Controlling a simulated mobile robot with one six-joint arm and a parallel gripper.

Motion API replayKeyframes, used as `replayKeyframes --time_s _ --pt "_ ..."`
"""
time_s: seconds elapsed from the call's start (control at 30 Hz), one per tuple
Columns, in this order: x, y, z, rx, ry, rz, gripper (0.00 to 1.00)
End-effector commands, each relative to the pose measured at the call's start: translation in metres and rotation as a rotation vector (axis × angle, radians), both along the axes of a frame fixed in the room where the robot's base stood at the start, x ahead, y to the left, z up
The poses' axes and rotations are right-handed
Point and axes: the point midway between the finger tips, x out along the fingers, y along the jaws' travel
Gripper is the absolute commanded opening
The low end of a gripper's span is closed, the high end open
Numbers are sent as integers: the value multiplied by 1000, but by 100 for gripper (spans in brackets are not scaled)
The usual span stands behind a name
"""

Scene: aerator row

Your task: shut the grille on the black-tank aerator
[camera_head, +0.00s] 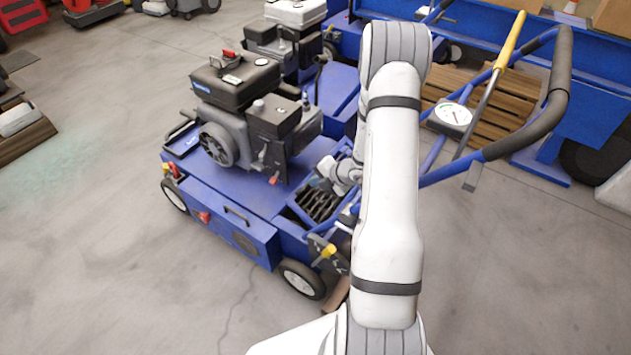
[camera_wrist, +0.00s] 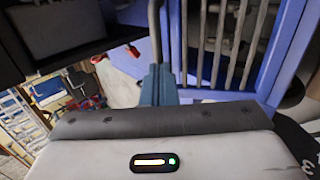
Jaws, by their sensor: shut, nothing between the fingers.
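The black-tank aerator (camera_head: 215,190) is a blue wheeled machine in the middle of the head view, with a black fuel tank (camera_head: 236,78) on its engine. A dark slatted area (camera_head: 316,204) shows in its blue deck beside my arm. The wrist view shows a blue-framed grille (camera_wrist: 288,45) with parallel grey bars, close up at the upper right. How far open it stands is unclear. My gripper (camera_head: 330,172) is low over the deck beside the slats, partly hidden by my arm. In the wrist view its fingers (camera_wrist: 158,84) are together, empty, just left of the bars; contact is unclear.
A white-tank machine (camera_head: 296,14) stands close behind. Blue frames and wooden slats fill the back right. The floor (camera_head: 90,240) is clear at left.

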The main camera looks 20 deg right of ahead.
Motion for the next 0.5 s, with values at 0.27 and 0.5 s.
replayKeyframes --time_s 0.27,0.5 --pt "19 14 -6 -84 129 5 0" --pt "37 27 -26 -180 270 6 0"
